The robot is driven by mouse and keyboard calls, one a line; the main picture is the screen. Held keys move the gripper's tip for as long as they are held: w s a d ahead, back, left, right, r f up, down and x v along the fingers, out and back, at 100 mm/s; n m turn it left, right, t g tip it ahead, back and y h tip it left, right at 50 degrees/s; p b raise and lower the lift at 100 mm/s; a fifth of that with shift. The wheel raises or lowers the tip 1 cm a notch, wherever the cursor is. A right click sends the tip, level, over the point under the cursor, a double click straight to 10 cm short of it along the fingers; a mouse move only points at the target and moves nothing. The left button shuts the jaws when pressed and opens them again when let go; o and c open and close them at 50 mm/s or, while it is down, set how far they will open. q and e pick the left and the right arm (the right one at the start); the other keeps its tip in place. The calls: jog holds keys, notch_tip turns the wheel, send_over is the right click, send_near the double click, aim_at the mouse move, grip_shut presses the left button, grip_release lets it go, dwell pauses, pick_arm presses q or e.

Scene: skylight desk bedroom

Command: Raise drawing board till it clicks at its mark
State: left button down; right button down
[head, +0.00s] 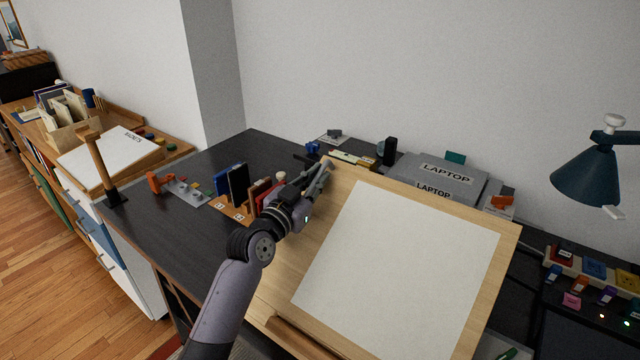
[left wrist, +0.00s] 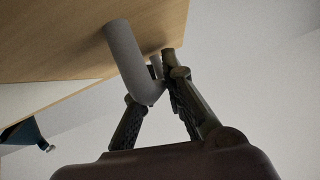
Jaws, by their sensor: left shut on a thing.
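The drawing board (head: 343,194) is a pale wooden panel with a blank white sheet (head: 400,265) on it. It stands tilted on the dark desk, its far edge raised. My left gripper (head: 318,178) is at the board's upper left corner. In the left wrist view my left gripper (left wrist: 157,88) is shut on a grey rounded handle (left wrist: 124,55) that joins the board's wood (left wrist: 60,40). The fingers partly hide the handle's end. I see no mark or catch for the board's angle. My right gripper is not in view.
Two grey laptops (head: 435,178) lie behind the board. A dark blue lamp (head: 587,178) hangs at the right. A phone and upright books (head: 238,186) stand left of my arm. A wooden post (head: 97,165) rises at the desk's left edge. Bare desk (head: 165,235) shows at the left.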

pick_arm(q)
jog(key=c, duration=1.7)
grip_release()
jog(key=shift+s+a+r, duration=0.1)
jog(key=shift+s+r, duration=0.05)
jog(key=shift+r, duration=0.1)
jog(key=shift+o, duration=0.2)
jog(key=shift+f, duration=0.1)
jog(key=v, duration=1.2)
jog(key=shift+f, duration=0.1)
